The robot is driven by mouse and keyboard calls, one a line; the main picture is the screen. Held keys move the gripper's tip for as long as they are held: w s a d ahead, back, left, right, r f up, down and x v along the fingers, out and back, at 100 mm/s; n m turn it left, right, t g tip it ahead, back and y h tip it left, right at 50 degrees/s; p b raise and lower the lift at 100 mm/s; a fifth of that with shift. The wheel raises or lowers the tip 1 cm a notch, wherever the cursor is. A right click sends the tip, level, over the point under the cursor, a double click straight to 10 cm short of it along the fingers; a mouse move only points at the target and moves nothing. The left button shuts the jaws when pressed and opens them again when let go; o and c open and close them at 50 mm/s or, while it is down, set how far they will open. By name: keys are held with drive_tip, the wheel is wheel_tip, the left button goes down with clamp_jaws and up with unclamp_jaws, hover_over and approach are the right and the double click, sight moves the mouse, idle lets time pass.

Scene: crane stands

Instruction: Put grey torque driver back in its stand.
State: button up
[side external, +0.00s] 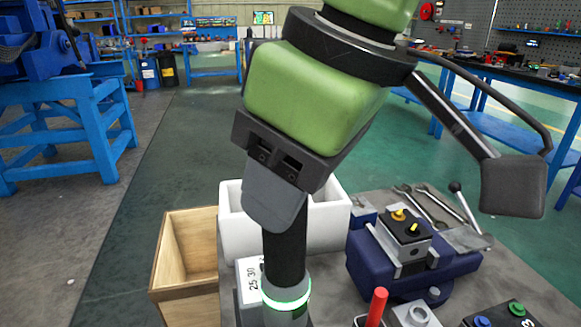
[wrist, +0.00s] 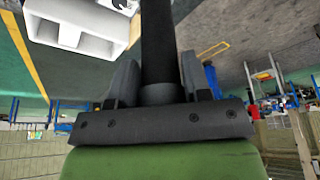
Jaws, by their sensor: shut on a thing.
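My gripper (side external: 275,212) is shut on the grey torque driver (side external: 285,250), a dark upright cylinder that hangs below the fingers. A pale ring with a green glow (side external: 287,293) surrounds its lower part; the tip below is hidden by the frame edge. In the wrist view the driver (wrist: 158,40) stands between both fingers of my gripper (wrist: 158,82). A pale block with a hole (side external: 417,314) stands at the bottom, right of the driver. I cannot tell which piece is the driver's stand.
A label marked 25 30 (side external: 252,280) is left of the driver. A white bin (side external: 237,222) and wooden box (side external: 183,262) stand behind and left. A red-handled tool (side external: 377,307), blue vise (side external: 385,262) and wrenches (side external: 430,205) lie to the right.

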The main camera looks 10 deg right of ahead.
sight(304, 248)
idle(0.4)
drive_tip(key=shift+f, duration=4.55)
drive_tip(key=o, duration=1.2)
drive_tip(key=shift+o, duration=0.7)
drive_tip(key=shift+f, duration=0.15)
drive_tip(key=shift+v, duration=2.55)
